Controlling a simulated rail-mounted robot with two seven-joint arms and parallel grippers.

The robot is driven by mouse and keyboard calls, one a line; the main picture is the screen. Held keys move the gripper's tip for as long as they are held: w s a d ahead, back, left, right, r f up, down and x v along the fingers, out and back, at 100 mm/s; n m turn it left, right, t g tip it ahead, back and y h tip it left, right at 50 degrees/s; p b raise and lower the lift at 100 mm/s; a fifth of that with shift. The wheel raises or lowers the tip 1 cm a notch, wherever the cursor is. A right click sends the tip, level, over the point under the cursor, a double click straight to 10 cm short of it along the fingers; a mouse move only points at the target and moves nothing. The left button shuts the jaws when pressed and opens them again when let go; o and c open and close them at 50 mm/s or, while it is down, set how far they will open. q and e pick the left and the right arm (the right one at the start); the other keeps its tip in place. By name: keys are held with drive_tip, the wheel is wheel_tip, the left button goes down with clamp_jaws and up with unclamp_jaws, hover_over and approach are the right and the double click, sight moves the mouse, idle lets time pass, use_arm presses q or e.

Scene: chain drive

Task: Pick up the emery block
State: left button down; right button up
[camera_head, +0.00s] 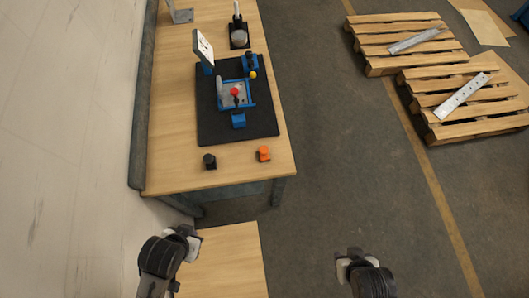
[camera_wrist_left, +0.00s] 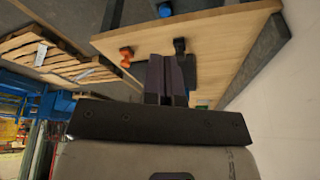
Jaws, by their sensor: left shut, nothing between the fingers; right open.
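No piece is clearly recognisable as the emery block. Two small pieces stand near the front edge of the wooden bench: a black one (camera_head: 209,161) and an orange one (camera_head: 263,154). In the left wrist view the orange piece (camera_wrist_left: 126,56) and the black piece (camera_wrist_left: 180,45) show beyond the fingers. My left gripper (camera_head: 192,243) is below the bench's front edge in the head view, apart from both pieces; its fingers (camera_wrist_left: 167,80) are shut and empty. My right gripper (camera_head: 345,268) is open and empty over the floor to the right.
The bench (camera_head: 175,110) carries a dark mat (camera_head: 215,132) with a blue-and-grey fixture (camera_head: 237,95) and a tilted white panel (camera_head: 203,47). A wall stands at left. A lower wooden surface (camera_head: 230,262) lies in front. Pallets (camera_head: 400,40) lie on the open floor at right.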

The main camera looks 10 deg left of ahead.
use_arm(q)
drive_tip(key=c, duration=1.8)
unclamp_jaws()
drive_tip(key=o, duration=0.6)
drive_tip(key=shift+c, duration=0.2)
drive_tip(key=o, duration=0.7)
drive_tip(key=shift+a, duration=0.1)
